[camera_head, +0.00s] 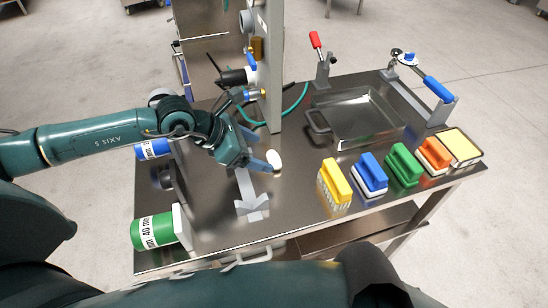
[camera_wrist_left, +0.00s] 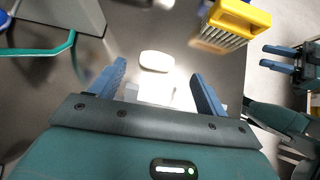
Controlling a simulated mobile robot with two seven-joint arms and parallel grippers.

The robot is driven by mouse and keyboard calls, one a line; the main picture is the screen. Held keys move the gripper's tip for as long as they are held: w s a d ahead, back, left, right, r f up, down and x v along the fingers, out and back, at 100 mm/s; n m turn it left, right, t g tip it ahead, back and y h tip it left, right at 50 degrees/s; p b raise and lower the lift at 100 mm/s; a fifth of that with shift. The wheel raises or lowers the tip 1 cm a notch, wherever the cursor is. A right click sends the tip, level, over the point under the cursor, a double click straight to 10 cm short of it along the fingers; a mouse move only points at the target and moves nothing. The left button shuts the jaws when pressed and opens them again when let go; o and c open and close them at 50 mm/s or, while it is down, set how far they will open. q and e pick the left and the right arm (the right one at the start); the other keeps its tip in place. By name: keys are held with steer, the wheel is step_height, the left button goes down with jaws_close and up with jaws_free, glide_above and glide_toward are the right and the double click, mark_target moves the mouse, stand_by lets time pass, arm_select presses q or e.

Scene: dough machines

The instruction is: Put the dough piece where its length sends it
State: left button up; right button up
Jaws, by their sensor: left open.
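The dough piece (camera_head: 274,160) is a small white oval lying on the steel table, just beyond my left gripper (camera_head: 260,152). In the left wrist view the dough piece (camera_wrist_left: 156,61) lies ahead of the gap between the two blue fingers of my left gripper (camera_wrist_left: 158,72). The fingers are apart and nothing is between their tips. My right gripper (camera_wrist_left: 263,57) shows at the right edge of the left wrist view, its blue fingers apart and empty. A green drum (camera_head: 155,232) and a blue drum (camera_head: 153,149) carry printed labels, only partly readable.
A metal strip with a notched end (camera_head: 252,207) lies beside the gripper. A steel pan (camera_head: 352,122) sits at the back. Yellow (camera_head: 334,182), blue (camera_head: 370,174), green (camera_head: 404,166) and orange (camera_head: 434,155) brushes line the right side. A grey post (camera_head: 271,70) stands behind the dough.

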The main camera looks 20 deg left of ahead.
mark_target(271, 157)
arm_select(q)
steer(key=x, duration=0.5)
steer(key=shift+w+a+f, duration=0.1)
steer(key=shift+a+f, duration=0.05)
steer(key=shift+a, duration=0.05)
steer(key=shift+c, duration=0.3)
steer(key=c, duration=1.1)
